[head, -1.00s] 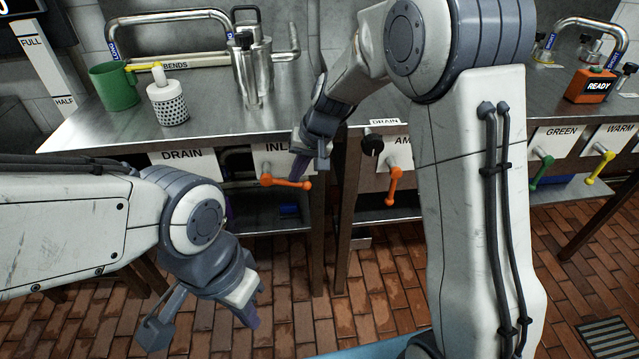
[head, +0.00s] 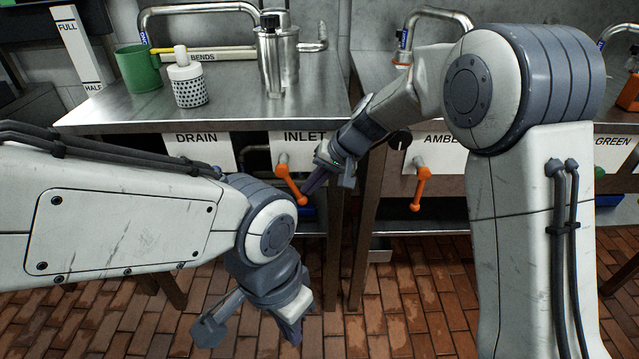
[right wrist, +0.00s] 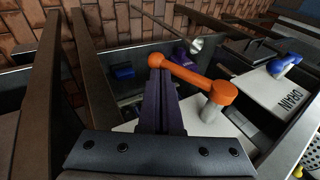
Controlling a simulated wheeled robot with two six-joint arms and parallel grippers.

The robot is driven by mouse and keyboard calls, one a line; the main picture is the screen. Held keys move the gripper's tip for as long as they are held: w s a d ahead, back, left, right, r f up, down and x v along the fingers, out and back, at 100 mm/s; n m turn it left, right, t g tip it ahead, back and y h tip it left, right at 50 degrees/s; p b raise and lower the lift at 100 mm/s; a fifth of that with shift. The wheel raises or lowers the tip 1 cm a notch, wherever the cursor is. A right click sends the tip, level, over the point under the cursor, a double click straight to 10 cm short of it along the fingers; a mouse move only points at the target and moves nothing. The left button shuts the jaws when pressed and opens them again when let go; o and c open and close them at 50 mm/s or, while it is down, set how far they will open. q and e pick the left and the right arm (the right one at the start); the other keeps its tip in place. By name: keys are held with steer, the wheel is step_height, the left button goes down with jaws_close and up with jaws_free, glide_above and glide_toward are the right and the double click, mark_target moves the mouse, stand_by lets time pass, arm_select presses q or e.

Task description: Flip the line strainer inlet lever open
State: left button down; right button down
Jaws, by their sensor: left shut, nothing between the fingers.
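The orange inlet lever (head: 291,184) hangs under the INLET label (head: 300,140) in the head view, slanting down and right from its pivot. In the right wrist view the lever (right wrist: 188,76) runs from its pivot at the right to its round end at the left. My right gripper (head: 314,183) is beside the lever's free end. Its dark fingers (right wrist: 160,75) are together, with the tips at the round end; they appear to touch it, not grasp it. My left gripper (head: 292,330) is shut and empty, low in front of the bench, away from the lever.
An orange lever under the AMBER label (head: 421,188) hangs to the right. A black knob (head: 400,140) sits between the two levers. A steel canister (head: 278,60), white perforated cup (head: 188,86) and green mug (head: 138,68) stand on the bench. Bench legs flank the lever.

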steer(key=shift+s+b+x, duration=0.2)
steer(key=shift+b+x, duration=0.2)
steer(key=shift+x, duration=0.7)
steer(key=shift+a+f, duration=0.25)
steer(key=shift+a, duration=0.45)
steer(key=shift+r, duration=0.15)
steer(key=p+v, duration=0.2)
steer(key=v, duration=0.8)
steer(key=shift+s, duration=0.1)
